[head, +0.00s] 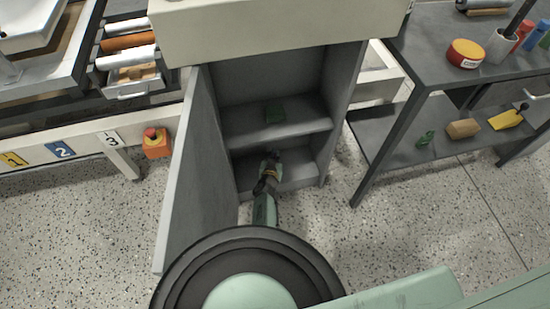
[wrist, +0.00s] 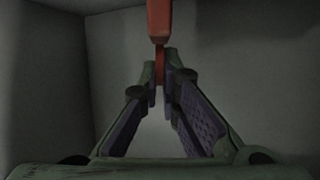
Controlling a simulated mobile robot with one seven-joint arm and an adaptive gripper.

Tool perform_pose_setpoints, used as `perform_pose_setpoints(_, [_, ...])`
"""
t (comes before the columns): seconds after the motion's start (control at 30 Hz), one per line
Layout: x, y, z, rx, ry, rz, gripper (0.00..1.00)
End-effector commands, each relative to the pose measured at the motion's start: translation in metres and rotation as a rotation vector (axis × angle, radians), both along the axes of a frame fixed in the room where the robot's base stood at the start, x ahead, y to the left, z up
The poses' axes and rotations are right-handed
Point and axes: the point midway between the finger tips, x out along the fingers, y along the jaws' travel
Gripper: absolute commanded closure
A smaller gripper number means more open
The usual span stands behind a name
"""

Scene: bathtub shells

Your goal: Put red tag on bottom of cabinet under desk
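The grey cabinet (head: 340,110) stands below a pale desk top (head: 270,30), with its door (head: 195,165) swung open to the left. It has a middle shelf (head: 305,120) and a lower compartment. My gripper (head: 271,160) reaches into the lower compartment, over the cabinet bottom (head: 300,172). In the wrist view the fingers of my gripper (wrist: 160,85) close in on the lower end of the red tag (wrist: 158,22), which extends up past the fingertips. In the head view the tag is too small or hidden to make out. Whether it touches the bottom cannot be told.
The open door and the cabinet side wall (head: 343,120) bound the space around my arm. A dark workbench (head: 440,60) with a lower shelf (head: 385,135) stands at right. A red button box (head: 156,143) is at left.

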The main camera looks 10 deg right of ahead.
Motion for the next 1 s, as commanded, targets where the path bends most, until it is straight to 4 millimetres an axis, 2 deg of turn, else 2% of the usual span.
perform_pose_setpoints(0.27, [0.0001, 0.0002, -0.0022, -0.001, 0.0, 0.0, 1.0])
perform_pose_setpoints(0.3, [0.0001, 0.0002, -0.0022, -0.001, 0.0, 0.0, 0.95])
perform_pose_setpoints(0.6, [0.0001, 0.0001, -0.0011, 0.0, 0.0, 0.0, 0.75])
perform_pose_setpoints(1.0, [-0.0004, -0.0001, 0.0042, 0.001, 0.0, 0.0, 0.75])
